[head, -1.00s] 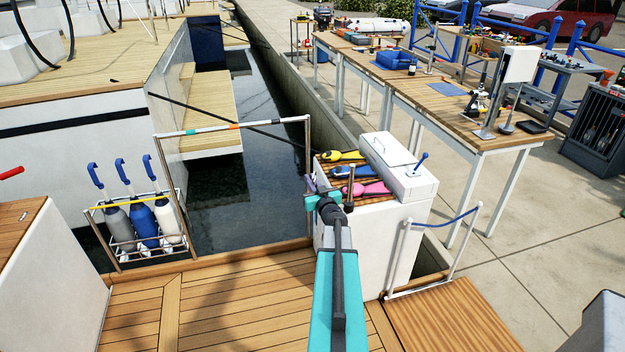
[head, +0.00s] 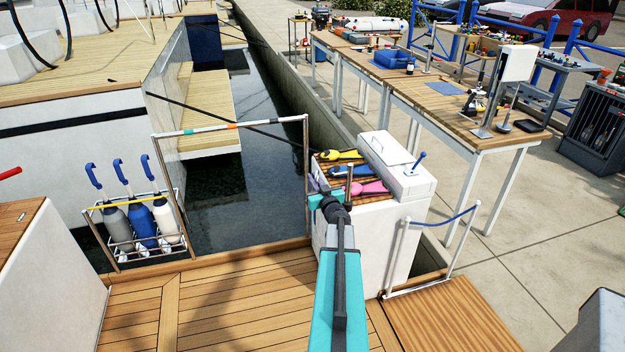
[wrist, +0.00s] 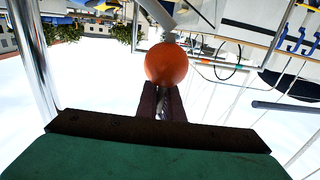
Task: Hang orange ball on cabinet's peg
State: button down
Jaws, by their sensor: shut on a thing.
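My gripper (wrist: 160,102) is shut on an orange ball (wrist: 166,64) in the wrist view; the ball sits at the ends of the dark fingers. A pale grey bar (wrist: 158,12) shows just above the ball; I cannot tell whether it touches it. In the head view my gripper (head: 311,184) is beside the left edge of the white cabinet (head: 366,236), and the ball is hidden there. A blue-topped peg (head: 421,161) stands on the white box on the cabinet's right. I cannot tell whether this is the peg the task names.
Yellow, blue and pink tools (head: 345,172) lie on the cabinet's wooden top. A low rail (head: 440,250) stands on the right. Wooden deck (head: 230,300) lies clear in front.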

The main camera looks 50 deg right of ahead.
jog(key=s+d+f+p, duration=0.1)
jog(key=s+d, duration=0.3)
jog(key=d, duration=0.2)
jog(key=shift+s+d+f, duration=0.25)
jog(key=shift+s, duration=0.15)
dwell(1.2)
dwell(0.7)
jog(key=c, duration=1.8)
grip_release()
jog(key=shift+s, duration=0.1)
jog(key=shift+b+v, duration=1.2)
jog(key=shift+v, duration=5.7)
jog(key=shift+f, duration=0.1)
